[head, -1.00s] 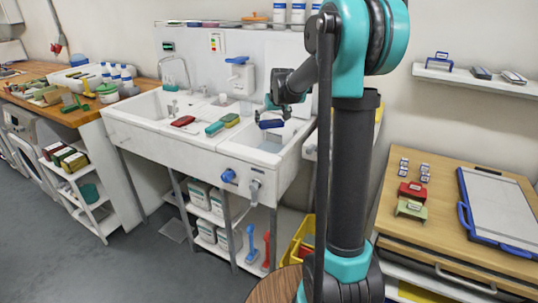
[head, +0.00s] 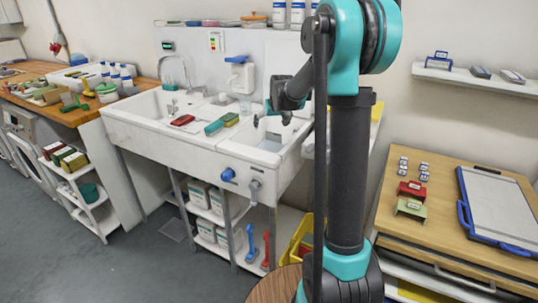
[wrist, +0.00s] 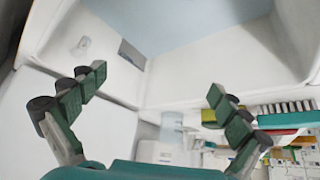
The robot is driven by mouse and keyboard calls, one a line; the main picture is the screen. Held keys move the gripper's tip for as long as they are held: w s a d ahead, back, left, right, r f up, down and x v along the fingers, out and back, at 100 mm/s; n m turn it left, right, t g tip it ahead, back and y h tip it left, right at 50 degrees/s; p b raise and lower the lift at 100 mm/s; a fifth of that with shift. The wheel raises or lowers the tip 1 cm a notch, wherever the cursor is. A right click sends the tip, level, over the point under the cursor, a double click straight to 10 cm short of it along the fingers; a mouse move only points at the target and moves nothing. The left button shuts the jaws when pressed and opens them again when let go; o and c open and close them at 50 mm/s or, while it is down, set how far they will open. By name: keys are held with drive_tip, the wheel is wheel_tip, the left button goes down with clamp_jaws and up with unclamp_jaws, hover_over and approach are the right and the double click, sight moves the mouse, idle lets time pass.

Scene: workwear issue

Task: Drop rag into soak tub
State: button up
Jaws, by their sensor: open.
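My gripper (head: 272,118) is over the right-hand basin of the sink unit, the soak tub (head: 268,146). In the wrist view my gripper (wrist: 157,82) has its two fingers spread wide with nothing between them. The tub's white walls (wrist: 265,55) fill much of that view, with a flat pale blue area, perhaps water, at the top. I cannot make out the rag in either current view; the tub's floor is largely hidden in the head view.
A red brush (head: 183,120), a teal item (head: 214,128) and a green item (head: 231,119) lie on the sink left of the tub. A soap dispenser (head: 241,76) hangs behind. A wooden table (head: 440,240) stands at right.

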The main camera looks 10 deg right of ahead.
drive_tip(key=shift+r, duration=0.1)
drive_tip(key=v, duration=1.1)
drive_tip(key=shift+s+r, duration=0.2)
drive_tip(key=shift+r, duration=0.15)
